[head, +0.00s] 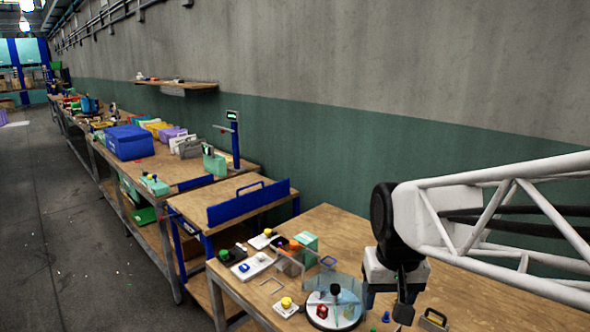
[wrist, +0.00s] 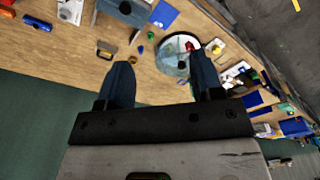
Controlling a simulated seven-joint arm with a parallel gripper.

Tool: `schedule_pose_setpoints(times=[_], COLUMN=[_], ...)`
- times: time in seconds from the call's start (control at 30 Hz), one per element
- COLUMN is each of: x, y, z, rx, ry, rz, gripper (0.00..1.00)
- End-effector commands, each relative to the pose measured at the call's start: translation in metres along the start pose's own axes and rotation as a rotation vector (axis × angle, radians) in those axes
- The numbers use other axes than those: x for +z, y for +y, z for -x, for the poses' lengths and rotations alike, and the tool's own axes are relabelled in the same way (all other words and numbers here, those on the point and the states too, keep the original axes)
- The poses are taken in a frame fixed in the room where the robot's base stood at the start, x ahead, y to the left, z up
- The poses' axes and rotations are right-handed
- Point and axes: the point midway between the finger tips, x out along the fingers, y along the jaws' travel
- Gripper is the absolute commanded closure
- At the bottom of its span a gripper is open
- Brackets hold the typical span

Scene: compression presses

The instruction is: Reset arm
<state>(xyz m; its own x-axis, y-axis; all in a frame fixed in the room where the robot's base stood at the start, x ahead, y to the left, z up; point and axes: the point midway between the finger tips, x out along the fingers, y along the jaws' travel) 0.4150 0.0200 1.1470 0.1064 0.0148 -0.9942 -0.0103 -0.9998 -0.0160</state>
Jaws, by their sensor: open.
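My gripper (wrist: 162,82) shows in the wrist view with its two blue fingers spread wide apart and nothing between them. In the head view my gripper (head: 384,300) hangs from the white truss arm above the near workbench (head: 335,225), at the lower right. It is beside a round glass-domed device (head: 347,311) with a red part inside. The fingertips are partly hidden in the head view. The same round device (wrist: 177,58) lies beyond the fingers in the wrist view.
Small button boxes, including one with a yellow knob (head: 286,303), and a green box (head: 305,242) crowd the bench's left side. A blue-railed cart (head: 249,202) adjoins it. A concrete and green wall (head: 340,160) runs behind. The floor aisle (head: 75,240) at left is clear.

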Motion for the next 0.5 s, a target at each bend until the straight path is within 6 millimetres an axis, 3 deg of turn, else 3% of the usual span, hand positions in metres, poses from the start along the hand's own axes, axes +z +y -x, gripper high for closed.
schedule_pose_setpoints(times=[0.3, 0.5], x=[0.066, 0.091], y=[0.017, 0.023], z=[0.005, 0.004], rx=[0.014, 0.02], ry=[0.082, 0.116], rz=[-0.005, -0.007], gripper=[0.4, 0.4])
